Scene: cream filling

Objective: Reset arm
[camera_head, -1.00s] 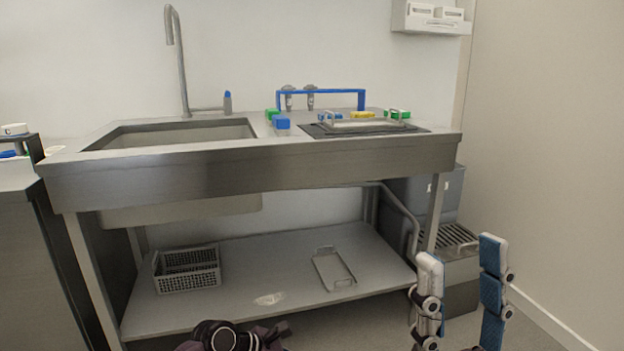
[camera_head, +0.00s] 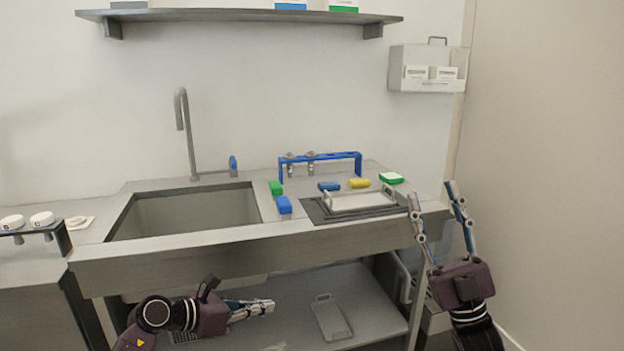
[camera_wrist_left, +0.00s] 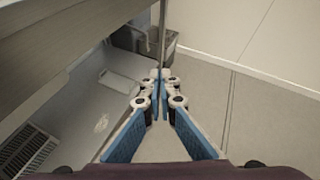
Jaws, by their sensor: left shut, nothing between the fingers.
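My left gripper (camera_head: 270,306) is in front of the lower part of the sink bench, pointing right. Its fingers are shut and empty. The left wrist view shows its two blue-padded fingers meeting at the tips (camera_wrist_left: 160,76), with nothing between them. My right gripper (camera_head: 431,192) is at the right front corner of the bench, pointing up. Its two fingers stand apart and empty.
The steel sink bench (camera_head: 170,254) is in front of me. A tray (camera_head: 362,201), coloured blocks and a blue rack (camera_head: 322,157) are on its top. A second tray (camera_head: 331,318) lies on the lower shelf. A dark bin (camera_wrist_left: 150,38) stands by the wall.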

